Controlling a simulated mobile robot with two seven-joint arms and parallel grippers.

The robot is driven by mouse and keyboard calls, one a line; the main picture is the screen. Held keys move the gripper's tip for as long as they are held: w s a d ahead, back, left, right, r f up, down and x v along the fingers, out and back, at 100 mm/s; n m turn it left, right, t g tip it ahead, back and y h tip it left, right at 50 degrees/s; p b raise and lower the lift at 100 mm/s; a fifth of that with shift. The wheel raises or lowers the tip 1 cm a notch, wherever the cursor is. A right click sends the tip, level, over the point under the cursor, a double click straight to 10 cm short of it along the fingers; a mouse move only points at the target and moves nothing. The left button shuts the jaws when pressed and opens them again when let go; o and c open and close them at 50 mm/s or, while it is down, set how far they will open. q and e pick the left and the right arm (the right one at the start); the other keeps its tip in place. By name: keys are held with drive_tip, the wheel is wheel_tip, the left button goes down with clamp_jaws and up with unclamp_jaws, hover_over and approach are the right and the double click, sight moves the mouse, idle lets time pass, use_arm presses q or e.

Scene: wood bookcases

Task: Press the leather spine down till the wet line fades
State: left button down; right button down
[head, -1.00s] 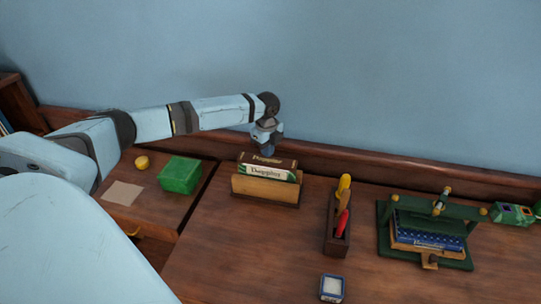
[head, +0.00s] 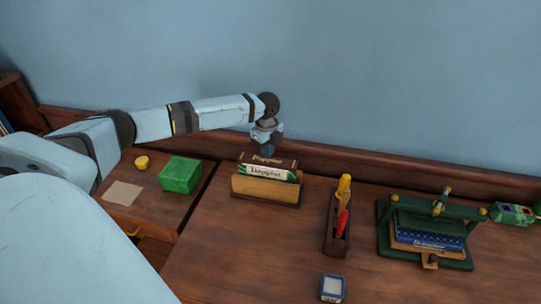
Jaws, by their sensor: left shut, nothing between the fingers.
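Two books stand in a wooden holder (head: 266,191) on the desk. The rear one has a brown leather spine (head: 283,163) with pale lettering. The front one has a white and green spine (head: 262,171). My left gripper (head: 268,153) is shut and empty, pointing down at the top of the brown spine. Its tips look to be at or just above the spine; I cannot tell whether they touch. No wet line can be made out at this size. My right gripper is not in view.
A tool holder (head: 330,243) with yellow and red handles stands right of the books. A green book press (head: 398,242) is at the right. A small blue-rimmed box (head: 332,287) sits in front. A green box (head: 180,175) is on the left.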

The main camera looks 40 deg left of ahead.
sight(267, 162)
use_arm(q)
drive_tip(key=shift+f, duration=0.1)
idle(0.4)
drive_tip(key=shift+f, duration=1.15)
drive_tip(key=shift+s+p, duration=0.1)
drive_tip(key=shift+p, duration=1.15)
idle(5.1)
